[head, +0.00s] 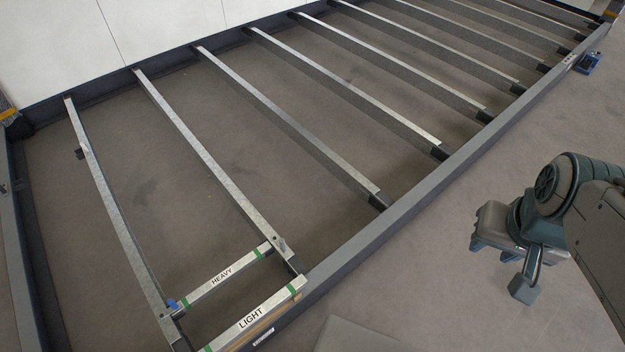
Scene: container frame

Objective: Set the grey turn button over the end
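A small grey piece that looks like the turn button (281,244) sits on a metal crossbar at the right end of the bar labelled HEAVY (222,276). It is small in view, and I cannot tell which way it is turned or whether it covers the bar's end. A small blue piece (173,304) is at the left end of the HEAVY bar. My gripper (507,262) hangs at the right over bare floor, well apart from the bars. Its fingers are partly hidden by its own body, so its opening is unclear.
A bar labelled LIGHT (252,317) lies in front of the HEAVY bar. Several metal crossbars span the dark frame, whose long front rail (400,212) runs between my arm and the bars. A blue object (588,62) stands by the rail at far right. Floor around my gripper is clear.

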